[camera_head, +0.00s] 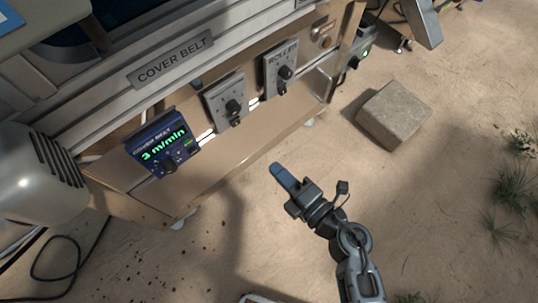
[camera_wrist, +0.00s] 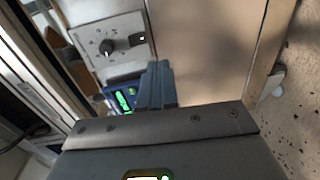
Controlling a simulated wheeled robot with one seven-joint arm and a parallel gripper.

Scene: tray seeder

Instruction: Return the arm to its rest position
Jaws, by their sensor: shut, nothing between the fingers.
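My gripper (camera_head: 277,168) is at the end of my arm in the head view, over the sandy floor just in front of the machine's beige lower panel. Its blue-grey fingers are together with nothing between them. In the wrist view the closed fingers (camera_wrist: 157,68) point toward the machine front and touch nothing that I can see. They partly cover the blue display unit there. My arm reaches up from the bottom of the head view.
The machine front carries a blue display unit (camera_head: 163,143) reading 3 m/min, a grey knob box (camera_head: 227,101) and a roller knob box (camera_head: 281,69). A concrete block (camera_head: 393,114) sits on the floor at right. Sandy floor around my arm is mostly clear. A cable lies at lower left.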

